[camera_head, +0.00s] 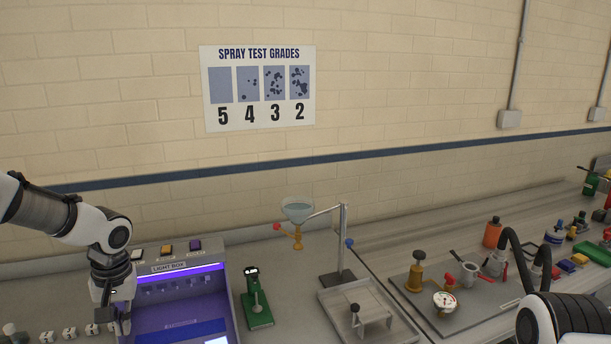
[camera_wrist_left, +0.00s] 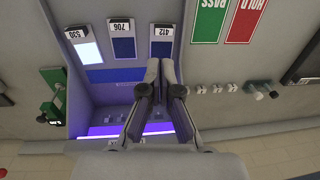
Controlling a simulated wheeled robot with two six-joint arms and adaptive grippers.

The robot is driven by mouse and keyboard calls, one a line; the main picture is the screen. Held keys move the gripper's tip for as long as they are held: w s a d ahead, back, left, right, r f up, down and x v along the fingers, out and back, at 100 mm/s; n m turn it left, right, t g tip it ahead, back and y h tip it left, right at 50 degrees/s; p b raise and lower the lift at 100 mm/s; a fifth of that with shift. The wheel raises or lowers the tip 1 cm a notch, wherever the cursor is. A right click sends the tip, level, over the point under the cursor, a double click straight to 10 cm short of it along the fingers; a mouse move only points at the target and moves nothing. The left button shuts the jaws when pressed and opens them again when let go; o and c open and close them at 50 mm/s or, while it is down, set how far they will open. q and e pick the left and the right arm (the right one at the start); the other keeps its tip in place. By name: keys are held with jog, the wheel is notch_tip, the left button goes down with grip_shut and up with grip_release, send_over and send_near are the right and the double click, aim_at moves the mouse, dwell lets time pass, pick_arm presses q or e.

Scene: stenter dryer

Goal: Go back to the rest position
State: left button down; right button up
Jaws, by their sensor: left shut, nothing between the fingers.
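My left gripper (camera_head: 122,322) hangs down at the left, in front of the left side of the light box (camera_head: 222,284). In the left wrist view the two fingers of the left gripper (camera_wrist_left: 162,68) are together with nothing between them. They reach over the light box (camera_wrist_left: 76,98), close to the swatch labelled 412 (camera_wrist_left: 162,48). Swatches labelled 706 (camera_wrist_left: 123,48) and 530 (camera_wrist_left: 90,53) lie beside it. Part of my right arm shows at the lower right of the head view, but its gripper is out of sight.
A green device (camera_head: 257,308) stands right of the light box. A spray stand with a glass funnel (camera_head: 297,210) and a tray (camera_head: 333,306) is beyond it. Small white blocks (camera_head: 69,333) lie at the left. Green PASS (camera_wrist_left: 209,22) and red HOLD (camera_wrist_left: 245,22) panels lie near the gripper.

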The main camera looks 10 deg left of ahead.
pick_arm(q)
jog(key=s+d+f+m+g+b, duration=0.1)
jog(key=s+d+f+g, duration=0.15)
jog(key=s+f, duration=0.4)
jog(key=s+d+f+g+b, duration=0.1)
jog(key=s+d+f+b, duration=0.15)
jog(key=f, duration=0.65)
jog(key=s+d+f+m+g+b, duration=0.1)
jog(key=s+d+f+g, duration=0.1)
jog(key=s+d+f, duration=0.45)
jog(key=s+d+f+m+h+b, duration=0.1)
jog(key=s+d+f, duration=0.3)
jog(key=s+f, duration=0.35)
jog(key=s+d+f+h+b, duration=0.1)
jog(key=s+d+f+b, duration=0.15)
jog(key=s+f, duration=0.5)
jog(key=w+f+m+t+p, duration=0.1)
jog(key=w+m+t, duration=0.1)
jog(key=w+t, duration=0.3)
jog(key=shift+w+t+y, duration=0.35)
jog(key=shift+w+y, duration=0.05)
jog(key=shift+w, duration=0.45)
pick_arm(e)
notch_tip(320, 180, down, 8)
jog(key=shift+r, duration=0.25)
pick_arm(q)
jog(key=shift+f, duration=0.1)
